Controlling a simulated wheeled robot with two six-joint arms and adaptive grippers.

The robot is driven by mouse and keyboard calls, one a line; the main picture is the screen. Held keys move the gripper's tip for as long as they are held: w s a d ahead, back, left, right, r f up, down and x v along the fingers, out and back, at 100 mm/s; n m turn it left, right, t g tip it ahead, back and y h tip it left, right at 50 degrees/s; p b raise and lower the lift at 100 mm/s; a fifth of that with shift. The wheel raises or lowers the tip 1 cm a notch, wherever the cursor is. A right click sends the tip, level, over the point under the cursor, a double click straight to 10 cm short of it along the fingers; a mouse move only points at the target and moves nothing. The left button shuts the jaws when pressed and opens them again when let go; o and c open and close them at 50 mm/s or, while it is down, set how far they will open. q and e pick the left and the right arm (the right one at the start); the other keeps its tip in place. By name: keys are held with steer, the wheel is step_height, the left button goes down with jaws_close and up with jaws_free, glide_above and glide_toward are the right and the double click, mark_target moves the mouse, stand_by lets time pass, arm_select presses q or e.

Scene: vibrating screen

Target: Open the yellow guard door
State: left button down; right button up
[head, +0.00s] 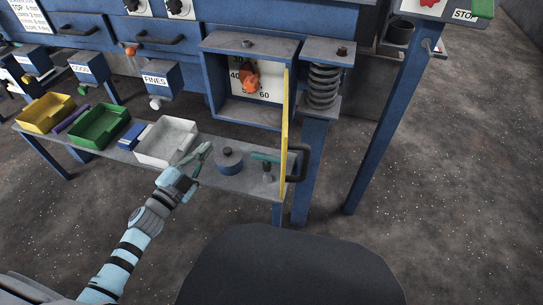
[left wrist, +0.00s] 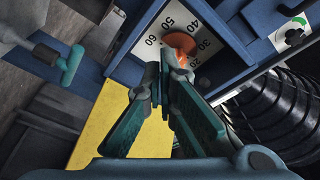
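The yellow guard door (head: 285,140) shows almost edge-on in the head view. It stands swung out from the right side of the blue box (head: 212,75), whose front is uncovered. A black handle (head: 304,163) is on the door's right face. In the left wrist view part of the yellow door (left wrist: 92,135) lies behind my fingers. My left gripper (head: 206,150) is above the bench by the white tray, apart from the door and its handle. In the left wrist view its fingertips (left wrist: 162,72) look together with nothing held. My right gripper is not in view.
An orange knob (head: 248,77) on a dial is inside the box. A white tray (head: 166,142), a dark blue round weight (head: 230,163) and a green T-handle tool (head: 266,160) are on the bench. A spring post (head: 323,87) stands right of the door; open floor lies further right.

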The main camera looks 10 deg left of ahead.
arm_select(q)
steer(key=s+d+r+m+g+h, duration=0.2)
steer(key=d+r+m+g+h, duration=0.15)
steer(key=r+m+h, duration=0.45)
steer(key=s+d+m+g+h+p, duration=0.2)
steer(key=s+m+g+h, duration=0.3)
steer(key=s+m+g, duration=0.55)
steer(key=w+d+m+b, duration=0.1)
steer(key=w+d, duration=0.1)
steer(key=d, duration=0.4)
steer(key=w+d+m+g+b, duration=0.1)
steer(key=w+d, duration=0.1)
steer(key=d, duration=0.5)
steer(key=shift+w+d+r, duration=0.25)
steer(key=shift+w+r, duration=0.1)
steer(key=shift+r, duration=0.05)
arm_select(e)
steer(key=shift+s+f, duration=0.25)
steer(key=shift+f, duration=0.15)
